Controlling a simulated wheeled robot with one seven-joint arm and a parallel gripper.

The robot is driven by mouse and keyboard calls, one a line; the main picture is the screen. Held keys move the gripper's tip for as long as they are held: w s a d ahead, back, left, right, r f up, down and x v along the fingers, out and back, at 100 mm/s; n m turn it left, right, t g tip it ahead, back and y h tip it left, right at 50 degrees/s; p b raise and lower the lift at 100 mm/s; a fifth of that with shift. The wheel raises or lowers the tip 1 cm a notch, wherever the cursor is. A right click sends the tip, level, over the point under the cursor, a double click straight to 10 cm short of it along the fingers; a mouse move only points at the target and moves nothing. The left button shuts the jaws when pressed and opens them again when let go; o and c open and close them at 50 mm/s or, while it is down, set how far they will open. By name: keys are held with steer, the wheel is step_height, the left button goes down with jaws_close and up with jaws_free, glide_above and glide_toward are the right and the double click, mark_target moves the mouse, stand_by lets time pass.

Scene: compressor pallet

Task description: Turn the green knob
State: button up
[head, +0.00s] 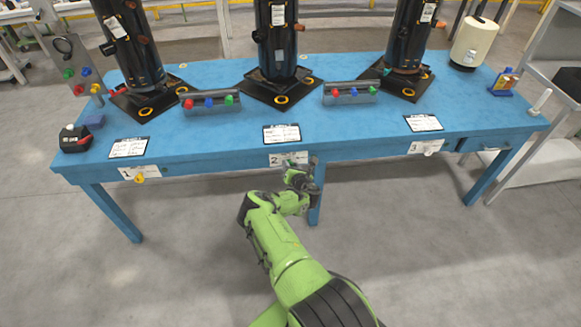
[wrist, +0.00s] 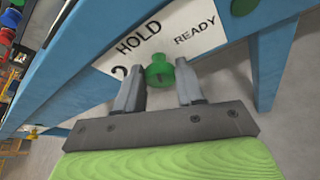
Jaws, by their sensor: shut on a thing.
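The green knob (wrist: 160,72) sits on a white label plate (wrist: 165,35) marked HOLD and READY, on the blue table's front edge. In the wrist view it lies between the two fingers of my gripper (wrist: 158,80), which is shut on it. In the head view my gripper (head: 301,168) is at the middle plate (head: 277,159) marked 2, and the knob is hidden behind it. I cannot tell exactly which word the knob points to.
The blue table (head: 215,140) holds black compressors (head: 275,40) and button boxes (head: 350,93). Its front edge also bears a plate with a yellow knob (head: 140,179) at left and a pale knob (head: 428,152) at right. The floor in front is clear.

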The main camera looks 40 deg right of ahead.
steer(key=m+t+b, duration=0.1)
steer(key=m+b, duration=0.1)
steer(key=m, duration=0.1)
steer(key=m+t+y+b, duration=0.1)
steer(key=m+t+b, duration=0.1)
steer(key=m, duration=0.1)
steer(key=f+m+t+b, duration=0.1)
steer(key=m, duration=0.2)
steer(key=shift+s+d+m+t+y+b, duration=0.15)
steer(key=shift+d+m+t+y+b, duration=0.1)
steer(key=shift+m+t+y+b, duration=0.15)
stand_by(0.6)
steer(key=o, duration=1)
steer(key=shift+r, duration=0.1)
steer(key=p+v, duration=0.5)
steer(key=v, duration=1)
steer(key=shift+s, duration=0.35)
